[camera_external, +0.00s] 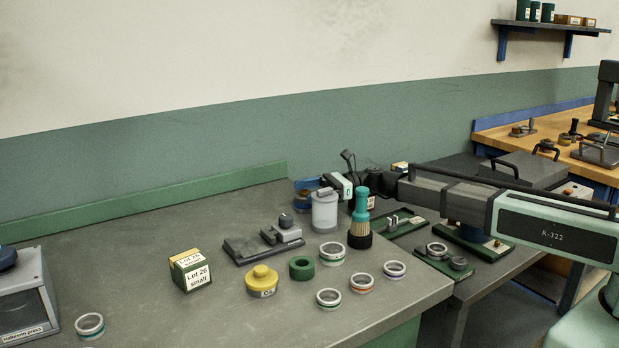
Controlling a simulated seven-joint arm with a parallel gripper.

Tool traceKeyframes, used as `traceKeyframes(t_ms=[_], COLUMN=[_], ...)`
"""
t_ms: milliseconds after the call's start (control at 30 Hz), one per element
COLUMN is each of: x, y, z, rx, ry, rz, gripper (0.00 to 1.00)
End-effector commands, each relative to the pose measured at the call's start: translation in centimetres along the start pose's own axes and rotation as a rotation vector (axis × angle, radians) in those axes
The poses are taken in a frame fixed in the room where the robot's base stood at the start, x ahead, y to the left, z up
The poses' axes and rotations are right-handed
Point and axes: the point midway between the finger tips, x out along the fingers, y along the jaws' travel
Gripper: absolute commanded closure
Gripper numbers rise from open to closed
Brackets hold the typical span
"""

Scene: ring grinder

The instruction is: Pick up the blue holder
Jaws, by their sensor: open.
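A blue object that looks like the blue holder (303,196) stands at the back of the grey bench, partly hidden behind a clear jar and my gripper. My gripper (324,191) reaches in from the right, low over the back of the bench, with its fingers pointing left toward the blue holder. It is open. The fingers are small and overlap the jar's top in this view, so I cannot tell whether they touch the blue holder or are around it.
The bench's left middle is clear.

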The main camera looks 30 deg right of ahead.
Motion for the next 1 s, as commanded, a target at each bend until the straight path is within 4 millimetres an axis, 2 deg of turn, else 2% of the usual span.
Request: traceKeyframes(t_ms=[233, 500, 1000], x=[3.3, 3.6, 3.6], y=[0.0, 0.1, 0.1], z=[0.0, 0.0, 0.0], rx=[0.0, 0.0, 0.0], ry=[0.0, 0.001, 0.001], rz=[0.002, 0.0, 0.001], gripper=[0.09, 0.09, 0.56])
